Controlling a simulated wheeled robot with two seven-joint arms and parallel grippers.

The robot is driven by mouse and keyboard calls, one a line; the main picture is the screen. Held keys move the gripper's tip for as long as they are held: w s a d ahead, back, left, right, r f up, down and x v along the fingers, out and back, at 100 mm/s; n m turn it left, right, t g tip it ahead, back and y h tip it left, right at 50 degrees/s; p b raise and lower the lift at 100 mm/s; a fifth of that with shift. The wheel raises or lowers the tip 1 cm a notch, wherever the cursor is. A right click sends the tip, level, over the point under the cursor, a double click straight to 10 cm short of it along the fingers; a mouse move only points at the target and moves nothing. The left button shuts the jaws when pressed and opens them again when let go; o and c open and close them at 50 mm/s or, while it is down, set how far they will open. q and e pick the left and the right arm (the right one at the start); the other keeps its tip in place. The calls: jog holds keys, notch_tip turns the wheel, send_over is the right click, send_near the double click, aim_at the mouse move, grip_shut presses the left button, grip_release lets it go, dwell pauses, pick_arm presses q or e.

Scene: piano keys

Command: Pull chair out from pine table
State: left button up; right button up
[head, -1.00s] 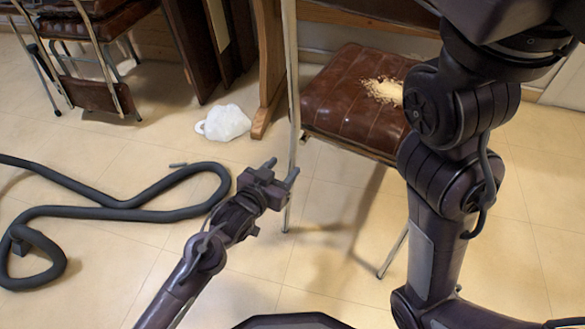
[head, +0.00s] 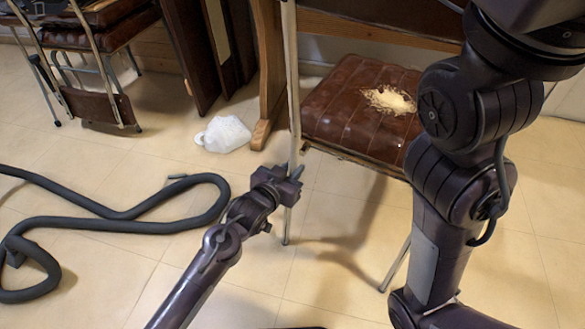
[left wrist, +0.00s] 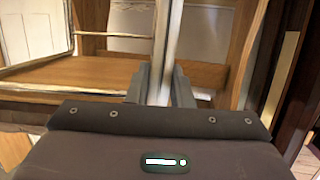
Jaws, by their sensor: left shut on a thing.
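The chair has a brown ribbed seat (head: 335,112) with a torn patch showing pale stuffing, and thin metal legs. A tall metal upright (head: 294,80) stands at its left front side. My left gripper (head: 294,172) is shut on this upright, below seat level. In the left wrist view the metal upright (left wrist: 166,45) runs between my fingers (left wrist: 165,85). A wooden leg (head: 270,75), seemingly of the pine table, stands just behind and left of the upright. My right arm covers the chair's right side; its gripper is out of view.
A thick dark hose (head: 110,222) lies looped on the floor at left. A white plastic bag (head: 226,134) lies near the wooden leg. Stacked chairs (head: 95,45) and dark panels (head: 205,50) stand at the back left.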

pick_arm(q)
jog(key=shift+s+a+p, duration=0.3)
jog(key=shift+s+p, duration=0.2)
jog(key=shift+p, duration=0.2)
grip_shut()
jog(key=shift+s+a+p, duration=0.75)
jog(key=shift+s+p, duration=0.25)
jog(key=shift+s, duration=0.05)
jog(key=s+a+p, duration=0.8)
jog(key=s+p, duration=0.2)
jog(key=s, duration=0.3)
jog(key=shift+s+a+p, duration=0.15)
jog(key=shift+a+p, duration=0.05)
jog(key=shift+p, duration=0.2)
grip_release()
jog(key=o, duration=1.1)
jog(key=shift+o, duration=0.2)
